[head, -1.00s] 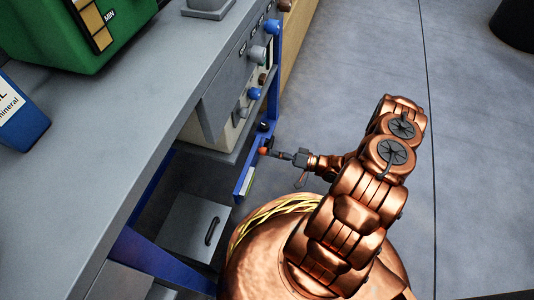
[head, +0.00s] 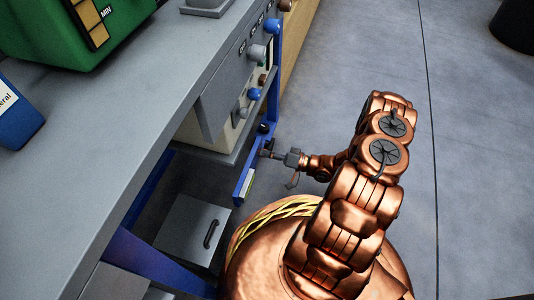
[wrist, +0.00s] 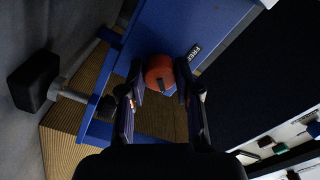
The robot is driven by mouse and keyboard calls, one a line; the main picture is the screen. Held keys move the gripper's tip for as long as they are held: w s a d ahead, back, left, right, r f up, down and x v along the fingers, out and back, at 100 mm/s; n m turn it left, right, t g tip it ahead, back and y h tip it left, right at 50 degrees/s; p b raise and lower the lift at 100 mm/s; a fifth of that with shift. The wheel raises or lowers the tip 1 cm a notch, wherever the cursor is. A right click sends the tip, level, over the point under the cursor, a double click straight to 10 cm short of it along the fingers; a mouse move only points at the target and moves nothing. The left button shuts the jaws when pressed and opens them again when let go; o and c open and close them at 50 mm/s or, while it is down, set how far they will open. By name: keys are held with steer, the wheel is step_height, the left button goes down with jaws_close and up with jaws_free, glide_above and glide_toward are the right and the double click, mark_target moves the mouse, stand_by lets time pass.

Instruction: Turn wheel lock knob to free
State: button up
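The wheel lock knob is a round orange-red knob (wrist: 160,73) with a dark mark on its face, mounted on a blue panel (wrist: 205,22). A "FREE" label (wrist: 194,52) sits just right of the knob in the wrist view. My gripper (wrist: 159,72) is open, with one finger on each side of the knob; whether either finger touches it I cannot tell. In the head view my gripper (head: 270,154) is at the blue post (head: 243,183) under the bench, and the knob is mostly hidden by it.
A grey bench top (head: 130,110) runs along the left, with a green container (head: 60,35) on it. A black knob on a rod (wrist: 34,82) stands left in the wrist view.

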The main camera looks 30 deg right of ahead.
jaws_close()
steer(key=shift+n+p, duration=5.5)
steer(key=shift+n, duration=3.6)
steer(key=o, duration=0.6)
jaws_free()
